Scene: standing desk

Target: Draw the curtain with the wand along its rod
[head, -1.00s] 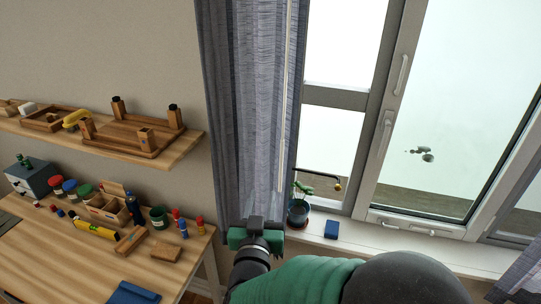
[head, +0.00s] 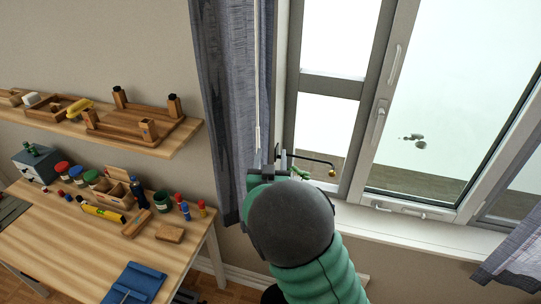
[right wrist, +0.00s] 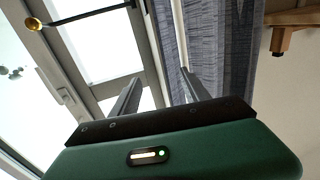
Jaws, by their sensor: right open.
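A grey-blue curtain (head: 232,100) hangs gathered at the left side of the window in the head view. A thin pale wand (head: 257,85) hangs along its right edge, its lower end near my right gripper (head: 284,158). My right gripper is open at the window side of the curtain. In the right wrist view, the open fingers (right wrist: 158,95) point up past the curtain (right wrist: 215,50). A pale upright strip between them may be the wand; I cannot tell whether it touches a finger. My left gripper is not in view.
A dark bar with a brass ball (head: 332,173) juts out close to the right gripper. The desk (head: 60,235) and shelf (head: 165,148) hold several items at left. Another curtain (head: 515,258) hangs at lower right.

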